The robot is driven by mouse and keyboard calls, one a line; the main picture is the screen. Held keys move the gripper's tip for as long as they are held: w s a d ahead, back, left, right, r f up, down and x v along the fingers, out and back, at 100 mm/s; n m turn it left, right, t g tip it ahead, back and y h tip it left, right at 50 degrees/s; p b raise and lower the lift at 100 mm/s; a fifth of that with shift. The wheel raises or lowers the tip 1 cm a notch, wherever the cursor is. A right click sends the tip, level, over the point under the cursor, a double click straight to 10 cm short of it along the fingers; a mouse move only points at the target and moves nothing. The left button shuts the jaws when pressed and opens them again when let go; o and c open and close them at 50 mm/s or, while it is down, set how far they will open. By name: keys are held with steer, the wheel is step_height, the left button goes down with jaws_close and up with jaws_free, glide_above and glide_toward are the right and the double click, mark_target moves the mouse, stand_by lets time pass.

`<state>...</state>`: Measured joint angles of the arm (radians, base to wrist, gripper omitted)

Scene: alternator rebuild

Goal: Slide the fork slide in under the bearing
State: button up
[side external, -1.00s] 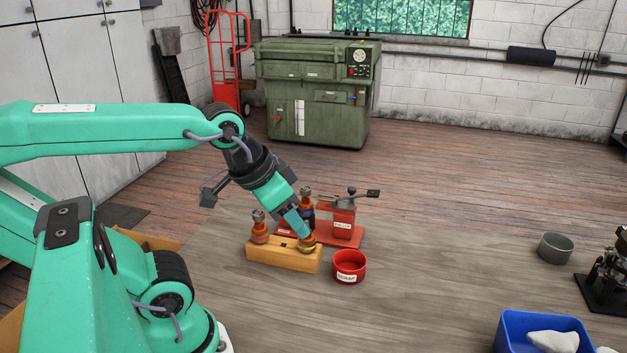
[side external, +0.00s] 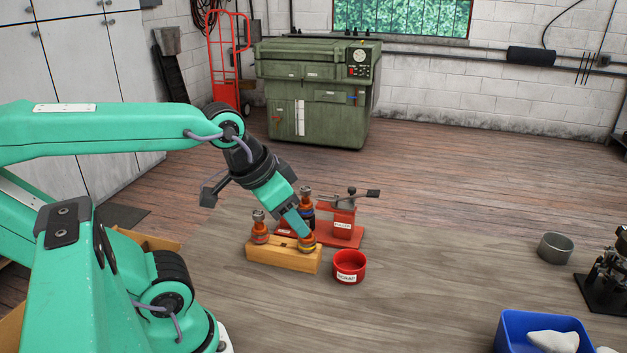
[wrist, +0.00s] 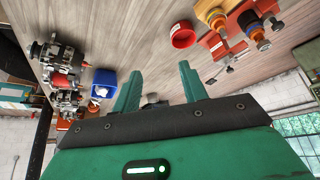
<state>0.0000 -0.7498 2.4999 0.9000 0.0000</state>
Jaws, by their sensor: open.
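A red fixture with a "PULLER" label (side external: 342,224) stands behind the wooden block, with a grey top and a lever reaching right. I cannot make out the fork slide itself. An upright rotor-like part (side external: 306,198) with a dark band stands at the fixture's left; a bearing cannot be told apart on it. My gripper (side external: 306,236) points down at the right end of the wooden block (side external: 283,261), in front of the fixture, by an orange part there. In the wrist view my gripper's jaws (wrist: 159,77) are apart, with nothing visible held between them.
A red scrap cup (side external: 349,268) stands right of the block. Another orange part (side external: 259,230) stands on the block's left end. A grey bowl (side external: 556,248), a blue bin (side external: 544,322) and a dark machine are farther right. The bench between is clear.

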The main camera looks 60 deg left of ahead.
steer(key=shift+w+r, duration=0.1)
steer(key=w+a+r+n+g, duration=0.15)
steer(key=w+a, duration=0.25)
steer(key=w, duration=0.4)
steer(key=w+a+r+n+g, duration=0.1)
steer(key=w+a+r+n, duration=0.15)
steer(key=w, duration=0.45)
steer(key=n+g, duration=0.2)
steer(key=g, duration=0.1)
glide_above(352, 188)
step_height(352, 188, down, 8)
steer(key=shift+f, duration=0.2)
steer(key=shift+f, duration=3.9)
